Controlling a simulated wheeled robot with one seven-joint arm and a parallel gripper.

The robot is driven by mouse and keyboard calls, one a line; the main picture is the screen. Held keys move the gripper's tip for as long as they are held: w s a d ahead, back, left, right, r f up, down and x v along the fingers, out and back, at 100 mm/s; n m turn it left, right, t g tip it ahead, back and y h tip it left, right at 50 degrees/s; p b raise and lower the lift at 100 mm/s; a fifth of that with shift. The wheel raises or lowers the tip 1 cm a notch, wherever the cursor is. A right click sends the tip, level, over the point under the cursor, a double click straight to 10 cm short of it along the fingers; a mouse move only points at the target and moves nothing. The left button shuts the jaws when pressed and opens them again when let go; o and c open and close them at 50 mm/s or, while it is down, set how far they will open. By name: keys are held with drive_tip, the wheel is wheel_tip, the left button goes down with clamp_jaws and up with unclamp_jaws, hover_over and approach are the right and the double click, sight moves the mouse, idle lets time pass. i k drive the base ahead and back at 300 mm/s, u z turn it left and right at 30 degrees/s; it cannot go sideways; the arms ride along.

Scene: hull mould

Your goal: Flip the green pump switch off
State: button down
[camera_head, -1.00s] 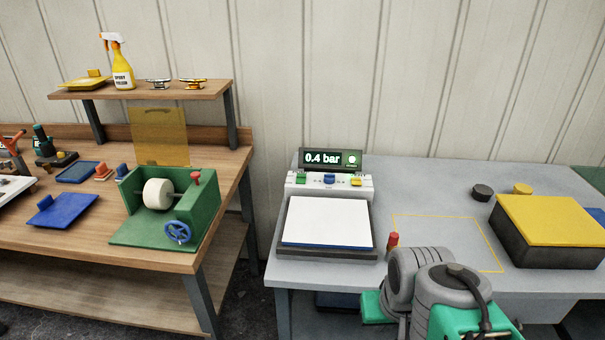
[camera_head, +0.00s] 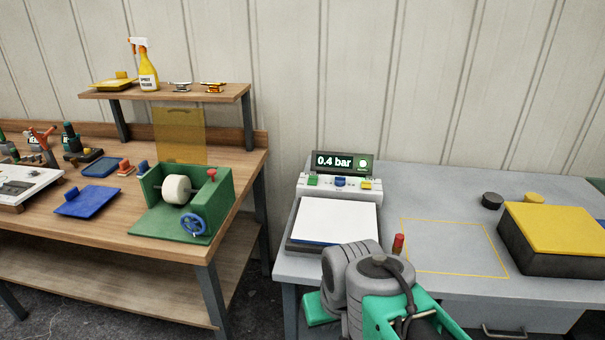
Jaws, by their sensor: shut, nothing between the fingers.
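The green pump switch (camera_head: 313,180) is the leftmost of three coloured switches on a white control box (camera_head: 340,193) at the back left of the grey table. A blue switch (camera_head: 340,182) and a yellow switch (camera_head: 366,185) sit to its right. It is too small to tell which way the green switch is tipped. Behind the box a dark display (camera_head: 343,163) reads "0.4 bar", with a pale round lamp at its right. My grey and green arm rises at the bottom centre, in front of the box. My gripper's fingers do not show.
A white-topped pad (camera_head: 335,224) lies in front of the box. A small red-topped peg (camera_head: 398,243) stands beside it. A yellow outline (camera_head: 455,221) marks bare table; a yellow-topped block (camera_head: 560,233) stands at right. A wooden bench (camera_head: 190,253) stands to the left.

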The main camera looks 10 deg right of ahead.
sight(313, 180)
drive_tip(key=i, duration=1)
